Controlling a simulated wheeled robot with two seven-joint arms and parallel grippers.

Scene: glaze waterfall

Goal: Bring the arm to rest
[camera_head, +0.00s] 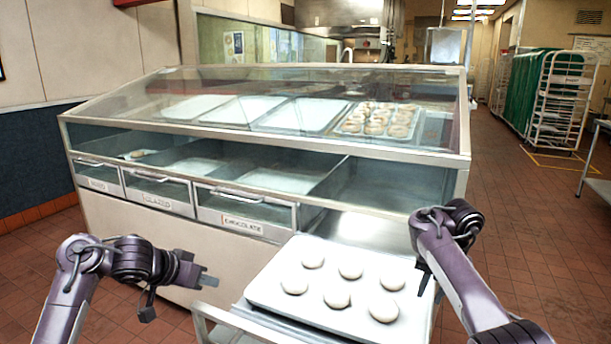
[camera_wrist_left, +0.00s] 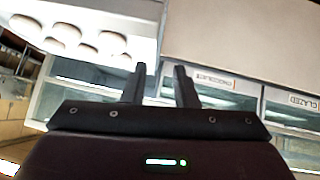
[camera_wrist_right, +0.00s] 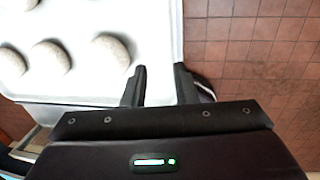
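My left gripper (camera_head: 208,281) hangs in front of the display case, left of the white tray (camera_head: 268,291) and apart from it. In the left wrist view its fingers (camera_wrist_left: 159,70) stand apart with nothing between them. My right gripper (camera_head: 424,281) points down at the right edge of the tray. In the right wrist view its fingers (camera_wrist_right: 160,70) are apart, with the tray's edge (camera_wrist_right: 172,30) just beyond them; I cannot tell whether they touch it. Several pale dough rounds (camera_head: 350,270) lie on the tray.
The tray rests on a metal cart (camera_head: 215,318). Behind it stands a glass display case (camera_head: 270,150) with labelled drawers (camera_head: 155,190) and a pastry tray (camera_head: 380,135). White racks (camera_head: 562,100) stand at the back right. The tiled floor (camera_head: 525,220) on the right is clear.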

